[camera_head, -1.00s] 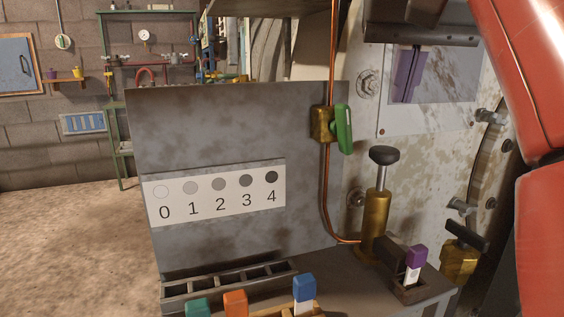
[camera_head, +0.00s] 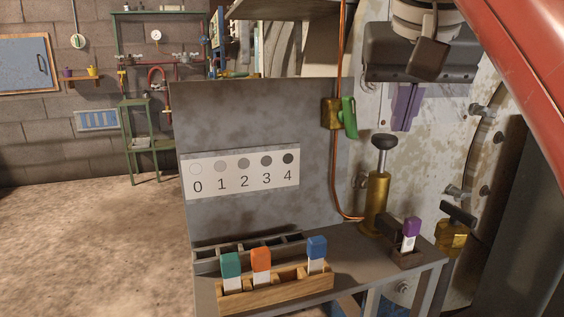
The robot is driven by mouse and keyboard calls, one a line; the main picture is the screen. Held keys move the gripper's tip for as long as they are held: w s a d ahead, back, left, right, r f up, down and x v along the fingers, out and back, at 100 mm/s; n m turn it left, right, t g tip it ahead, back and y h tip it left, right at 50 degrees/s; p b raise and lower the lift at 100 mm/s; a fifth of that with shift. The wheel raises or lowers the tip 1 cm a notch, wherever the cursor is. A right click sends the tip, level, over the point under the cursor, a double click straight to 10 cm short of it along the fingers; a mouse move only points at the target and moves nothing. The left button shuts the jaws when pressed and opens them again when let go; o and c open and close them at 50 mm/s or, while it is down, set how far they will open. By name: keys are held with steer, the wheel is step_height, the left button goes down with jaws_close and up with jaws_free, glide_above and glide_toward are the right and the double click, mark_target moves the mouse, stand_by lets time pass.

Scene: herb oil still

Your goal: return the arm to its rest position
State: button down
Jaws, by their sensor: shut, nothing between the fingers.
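My gripper (camera_head: 403,122) hangs at the upper right, pointing down, in front of the pale, stained metal wall. Its purple fingers are close together with nothing between them. The dark gripper body and part of my red arm are above and to its right. It is above the bench and apart from the things on it.
On the bench (camera_head: 345,258) are a wooden rack (camera_head: 285,297) with green, orange and blue-capped vials, a grey slotted rack (camera_head: 215,263), a brass valve (camera_head: 376,200) with a black knob, and a purple-capped vial (camera_head: 411,230) in a small holder. A panel (camera_head: 240,115) numbered 0 to 4 stands behind.

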steer(key=s+f, duration=0.3)
steer(key=f, duration=0.9)
steer(key=s+f+n, duration=0.1)
steer(key=s+f, duration=0.2)
steer(key=f, duration=0.9)
steer(key=s+f+y, duration=0.1)
steer(key=s+f, duration=0.1)
steer(key=f, duration=1)
steer(key=shift+s+d+n, duration=0.25)
steer(key=shift+s+n, duration=0.15)
